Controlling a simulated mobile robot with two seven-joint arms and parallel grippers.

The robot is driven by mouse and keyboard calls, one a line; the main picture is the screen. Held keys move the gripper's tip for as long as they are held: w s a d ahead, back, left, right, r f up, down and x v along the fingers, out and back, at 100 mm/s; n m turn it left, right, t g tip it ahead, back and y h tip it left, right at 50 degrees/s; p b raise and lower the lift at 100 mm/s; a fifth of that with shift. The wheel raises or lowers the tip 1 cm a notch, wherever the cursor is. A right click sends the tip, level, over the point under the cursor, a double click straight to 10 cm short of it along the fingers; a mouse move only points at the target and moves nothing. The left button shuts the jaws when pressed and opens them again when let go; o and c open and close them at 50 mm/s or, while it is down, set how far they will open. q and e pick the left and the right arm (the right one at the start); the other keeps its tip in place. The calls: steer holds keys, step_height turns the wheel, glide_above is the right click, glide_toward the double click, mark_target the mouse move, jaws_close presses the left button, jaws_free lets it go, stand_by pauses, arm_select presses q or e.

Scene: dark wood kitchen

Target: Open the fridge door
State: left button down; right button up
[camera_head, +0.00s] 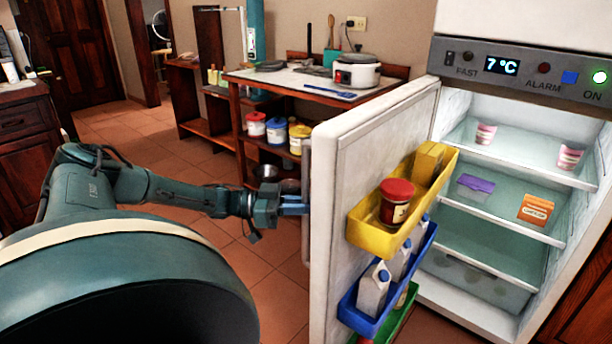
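The fridge door (345,190) stands wide open and is swung out to the left of the fridge body (455,255), with its inner side and shelves facing right. The pale vertical door handle (306,165) is on the door's outer side, near its free edge. My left gripper (300,205) is at this handle, with its blue fingers pointing right and their tips against or overlapping it. Whether the fingers are closed around the handle is not clear. My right gripper is not in view.
The door carries a yellow shelf (376,236) with a red-lidded jar, a blue shelf with cartons and a green one. Cups and boxes stand inside the fridge. A wooden table (285,85) with a white cooker is behind the door. Tiled floor (130,140) is open at the left.

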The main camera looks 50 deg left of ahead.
arm_select(q)
steer(key=shift+w+a+r, duration=0.1)
steer(key=shift+w+r, duration=0.1)
steer(key=shift+r, duration=0.1)
steer(key=c, duration=1.7)
jaws_free()
steer(key=shift+o, duration=1.3)
steer(key=shift+f, duration=0.25)
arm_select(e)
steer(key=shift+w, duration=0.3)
arm_select(q)
steer(key=shift+s, duration=0.1)
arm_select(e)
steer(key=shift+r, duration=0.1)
